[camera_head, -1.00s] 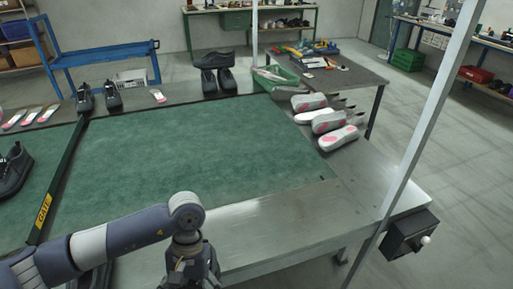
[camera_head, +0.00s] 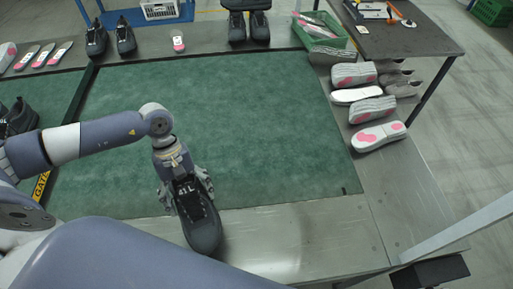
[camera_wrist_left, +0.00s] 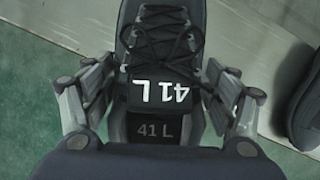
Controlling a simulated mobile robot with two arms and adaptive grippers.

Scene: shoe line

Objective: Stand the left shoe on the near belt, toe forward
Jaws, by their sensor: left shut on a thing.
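A black laced shoe (camera_head: 203,232) marked 41 L is in my left gripper (camera_head: 187,192) in the head view. Its toe points toward the bottom of the picture. It is over the front edge of the green belt (camera_head: 240,130) and the metal border; I cannot tell whether its sole touches. In the left wrist view, the two fingers of the gripper (camera_wrist_left: 160,105) are closed on both sides of the shoe (camera_wrist_left: 158,35), with the 41 L label between them. The shoe's toe is out of that view. My right gripper is not in view.
A dark shoe (camera_wrist_left: 304,105) shows at the right edge of the wrist view. A yellow-marked gate (camera_head: 41,186) crosses the belt at left. Soles (camera_head: 378,135) lie on the right border, dark shoes (camera_head: 125,38) at the back. The belt's middle and right are clear.

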